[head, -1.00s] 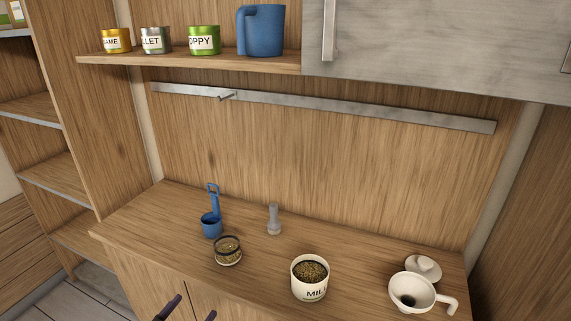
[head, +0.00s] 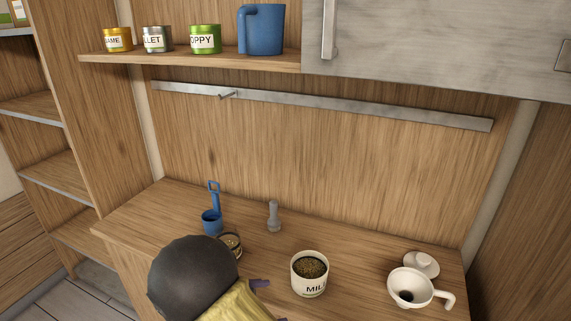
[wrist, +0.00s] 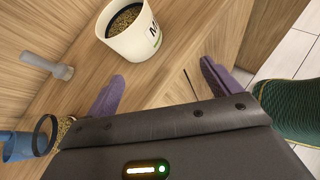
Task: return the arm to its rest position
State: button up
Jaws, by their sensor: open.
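My gripper (wrist: 160,88) is open, with purple fingers apart and nothing between them in the wrist view. Past the fingers are the counter's front edge and the cabinet face. In the head view my arm, with a dark round joint and a gold link, rises at the bottom centre-left, and a purple finger shows beside it. The white labelled tub of seeds (head: 310,285) stands upright on the counter. In the wrist view this tub (wrist: 132,45) is just beyond the fingers, apart from them.
The counter (head: 350,245) also holds a blue scoop (head: 212,222), a small seed jar (head: 232,250) partly hidden by my arm, a grey shaker-like object (head: 274,216), a white handled funnel (head: 410,290) and a white lid (head: 421,263). Above is a shelf (head: 190,58) with tins and a blue jug (head: 262,30).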

jog(key=s+d+r+m+g+y, duration=0.1)
jog(key=s+d+r+m+y, duration=0.1)
jog(key=d+m, duration=0.4)
jog(key=s+d+r+m+g+y, duration=0.1)
jog(key=s+d+r+m+y, duration=0.2)
jog(key=d+m, duration=0.4)
jog(key=s+d+r+m+g+y, duration=0.2)
jog(key=s+d+m+y, duration=0.3)
jog(key=m, duration=0.3)
jog(key=shift+s+d+r+m, duration=0.4)
jog(key=shift+s+d+r, duration=0.35)
jog(key=shift+d, duration=0.1)
dwell(1.2)
